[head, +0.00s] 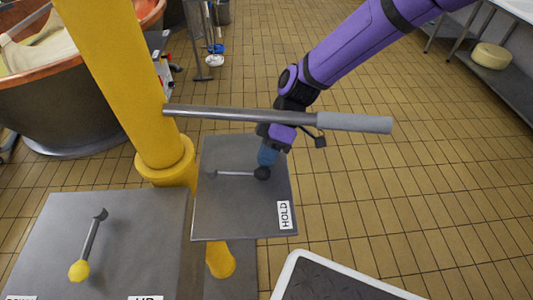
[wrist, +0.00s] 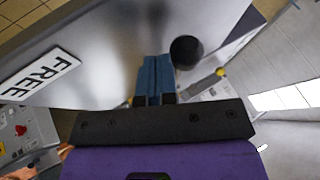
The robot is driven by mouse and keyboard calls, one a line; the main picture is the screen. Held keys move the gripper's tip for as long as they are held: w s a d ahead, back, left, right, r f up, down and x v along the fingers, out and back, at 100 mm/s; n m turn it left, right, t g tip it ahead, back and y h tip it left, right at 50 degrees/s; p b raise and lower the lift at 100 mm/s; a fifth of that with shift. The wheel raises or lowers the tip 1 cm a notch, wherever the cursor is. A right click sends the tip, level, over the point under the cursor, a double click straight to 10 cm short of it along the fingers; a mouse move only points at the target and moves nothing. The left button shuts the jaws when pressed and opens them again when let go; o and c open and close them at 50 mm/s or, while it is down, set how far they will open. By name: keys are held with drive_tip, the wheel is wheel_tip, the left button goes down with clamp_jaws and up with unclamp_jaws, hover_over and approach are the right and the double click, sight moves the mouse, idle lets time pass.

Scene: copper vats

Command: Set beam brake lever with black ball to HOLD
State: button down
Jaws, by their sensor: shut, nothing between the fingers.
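The brake lever (head: 237,173) is a thin metal rod on a grey panel plate (head: 225,215), running from a pivot at left to a black ball (head: 262,173) at right. The HOLD label (head: 284,215) is at the plate's lower right, below the ball. In the wrist view the black ball (wrist: 187,52) is just right of my blue fingertips, and a FREE label (wrist: 40,73) is at left. My gripper (head: 267,157) is shut and empty, its fingertips beside the ball at its upper side. I cannot tell whether they touch it. The rod is mostly hidden in the wrist view.
A grey-handled bar (head: 280,118) crosses above the plate from the yellow column (head: 115,75), close to my wrist. Another panel with a yellow-ball lever (head: 79,270) is at lower left. A copper vat (head: 75,95) stands at upper left. Tiled floor at right is open.

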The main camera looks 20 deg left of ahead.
sight(268, 169)
drive_tip(key=shift+s+d, duration=0.45)
drive_tip(key=shift+s, duration=0.3)
drive_tip(key=shift+s+d, duration=0.45)
drive_tip(key=shift+s, duration=0.3)
drive_tip(key=shift+w+r, duration=0.1)
